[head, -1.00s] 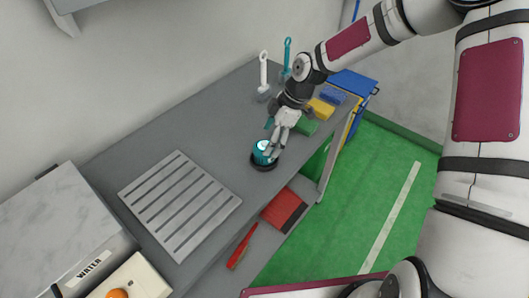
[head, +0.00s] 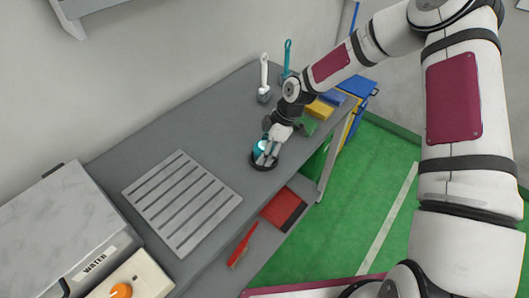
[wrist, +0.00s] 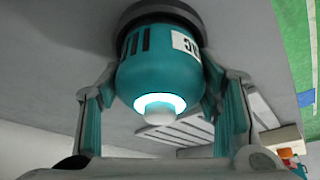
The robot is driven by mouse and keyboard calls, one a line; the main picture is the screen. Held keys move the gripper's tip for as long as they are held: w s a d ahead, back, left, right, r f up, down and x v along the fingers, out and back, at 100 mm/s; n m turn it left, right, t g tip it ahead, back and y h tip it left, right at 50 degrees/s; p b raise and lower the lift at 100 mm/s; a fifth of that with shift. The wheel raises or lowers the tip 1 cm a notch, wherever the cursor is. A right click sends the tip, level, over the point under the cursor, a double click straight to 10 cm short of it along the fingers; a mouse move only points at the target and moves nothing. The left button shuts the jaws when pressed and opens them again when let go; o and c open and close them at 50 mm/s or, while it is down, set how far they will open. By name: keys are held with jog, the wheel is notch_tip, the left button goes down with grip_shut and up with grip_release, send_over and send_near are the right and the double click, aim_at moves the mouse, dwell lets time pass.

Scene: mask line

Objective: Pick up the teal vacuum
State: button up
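The teal vacuum (head: 258,149) stands on the grey bench near its front edge, on a dark round base. My gripper (head: 268,151) is down at it from the right and partly hides it. In the wrist view the vacuum (wrist: 158,72) shows its teal body, dark slots, a white label and a glowing white ring with a pale knob. The fingers of my gripper (wrist: 157,92) stand open on either side of the body, their tips very close to it. I cannot tell whether they touch it.
A grey slatted panel (head: 182,204) lies left of the vacuum. White (head: 264,73) and teal (head: 288,55) upright tools stand behind, and green (head: 305,127), yellow (head: 320,109) and blue blocks lie to the right. A box marked WATER (head: 58,228) stands at the near left.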

aim_at(265, 143)
jog(key=shift+c, duration=0.6)
jog(key=shift+r, duration=0.1)
jog(key=shift+r, duration=0.75)
jog(key=shift+s+d+r+b, duration=0.1)
jog(key=shift+s+r+b, duration=0.15)
jog(key=shift+r, duration=0.25)
jog(key=shift+s+r+b, duration=0.1)
jog(key=shift+r+b, duration=0.1)
jog(key=shift+r, duration=0.3)
jog(key=s+d+r, duration=0.1)
jog(key=s+d, duration=0.1)
jog(key=s, duration=1.3)
jog(key=shift+d+r, duration=0.15)
jog(key=shift+r, duration=0.05)
